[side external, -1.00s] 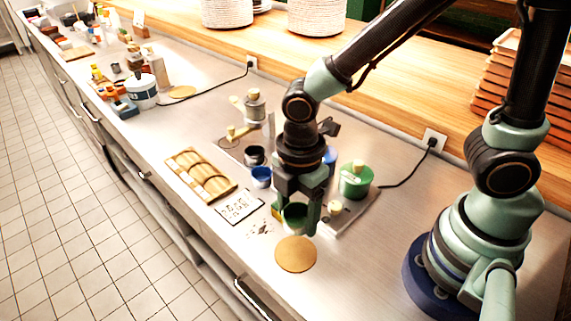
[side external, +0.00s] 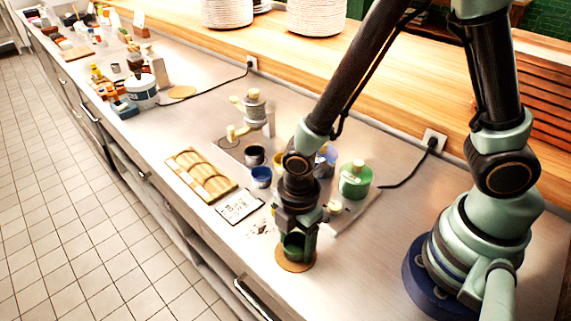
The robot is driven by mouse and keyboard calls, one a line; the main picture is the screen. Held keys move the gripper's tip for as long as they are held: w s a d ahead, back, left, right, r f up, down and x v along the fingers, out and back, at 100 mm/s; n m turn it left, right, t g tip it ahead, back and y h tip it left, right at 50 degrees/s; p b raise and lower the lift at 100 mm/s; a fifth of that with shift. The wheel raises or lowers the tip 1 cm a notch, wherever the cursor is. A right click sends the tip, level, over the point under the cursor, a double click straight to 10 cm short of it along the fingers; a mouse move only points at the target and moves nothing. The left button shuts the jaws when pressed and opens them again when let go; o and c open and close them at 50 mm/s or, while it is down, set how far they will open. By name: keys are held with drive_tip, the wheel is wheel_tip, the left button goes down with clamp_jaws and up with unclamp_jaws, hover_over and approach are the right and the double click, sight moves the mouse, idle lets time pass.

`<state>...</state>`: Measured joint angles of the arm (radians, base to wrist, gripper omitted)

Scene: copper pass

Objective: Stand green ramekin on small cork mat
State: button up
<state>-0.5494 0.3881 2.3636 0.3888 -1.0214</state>
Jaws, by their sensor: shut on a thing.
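The green ramekin (side external: 293,246) is between the fingers of my gripper (side external: 295,248), which is shut on it. It is upright and sits over the round small cork mat (side external: 294,268). The mat's front and side edges show around the ramekin and fingertips. The ramekin's base looks at or very near the mat; I cannot tell whether it touches. The fingers hide part of the ramekin and of the mat.
A green lidded pot (side external: 355,181) stands behind my gripper. A blue cup (side external: 261,177), a dark cup (side external: 254,155), a printed card (side external: 239,206) and a wooden tray (side external: 201,176) lie to the left. The counter to the right of the mat is clear.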

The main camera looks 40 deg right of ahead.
sight(296, 251)
drive_tip(key=shift+f, duration=0.1)
drive_tip(key=o, duration=1.4)
wheel_tip(296, 251, up, 12)
drive_tip(key=w+d+r+m+t, duration=0.3)
drive_tip(key=d+r+m+t, duration=0.2)
drive_tip(key=d+r+m, duration=0.7)
drive_tip(key=d+m, duration=0.3)
drive_tip(key=m, duration=0.3)
drive_tip(key=shift+d+r+t, duration=0.15)
drive_tip(key=shift+d+t, duration=0.15)
drive_tip(key=shift+w, duration=0.1)
